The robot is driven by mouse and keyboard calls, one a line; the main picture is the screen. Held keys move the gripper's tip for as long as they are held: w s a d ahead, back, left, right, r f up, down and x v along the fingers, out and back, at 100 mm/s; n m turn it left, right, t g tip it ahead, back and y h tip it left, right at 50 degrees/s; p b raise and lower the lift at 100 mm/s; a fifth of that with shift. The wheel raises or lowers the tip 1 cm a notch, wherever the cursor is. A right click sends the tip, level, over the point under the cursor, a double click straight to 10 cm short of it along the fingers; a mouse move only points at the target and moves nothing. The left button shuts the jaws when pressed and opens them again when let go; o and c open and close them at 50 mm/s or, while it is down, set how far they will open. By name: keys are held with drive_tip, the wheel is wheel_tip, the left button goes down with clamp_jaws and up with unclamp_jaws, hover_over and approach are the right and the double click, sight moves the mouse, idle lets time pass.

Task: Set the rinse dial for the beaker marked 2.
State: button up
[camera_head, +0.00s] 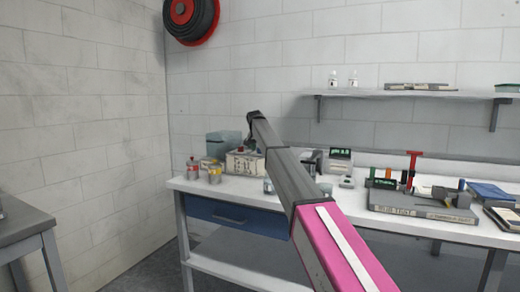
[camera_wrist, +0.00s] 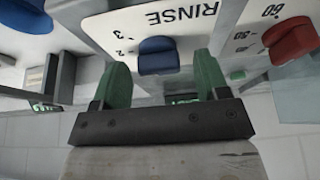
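In the wrist view the rinse dial (camera_wrist: 157,55) is a blue knob on a white panel (camera_wrist: 95,28) lettered RINSE, seen turned over. The figures 2 and 3 show beside it on the left; which mark it points at is not clear. My gripper (camera_wrist: 160,64) is open, its green fingers apart on either side of the blue knob; I cannot tell whether they touch it. In the head view my arm reaches toward a whitish box (camera_head: 243,163) at the bench's left end, partly hidden by the arm. I cannot make out a beaker marked 2.
A red dial (camera_wrist: 291,40) with numbers up to 60 sits close to the right of my gripper. On the bench (camera_head: 200,187) stand small red and yellow containers (camera_head: 214,172) and, farther right, a grey tool tray (camera_head: 420,210). A wall shelf (camera_head: 440,93) hangs above.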

drive_tip(key=v, duration=1)
drive_tip(key=shift+r, duration=0.4)
drive_tip(key=shift+s, duration=0.2)
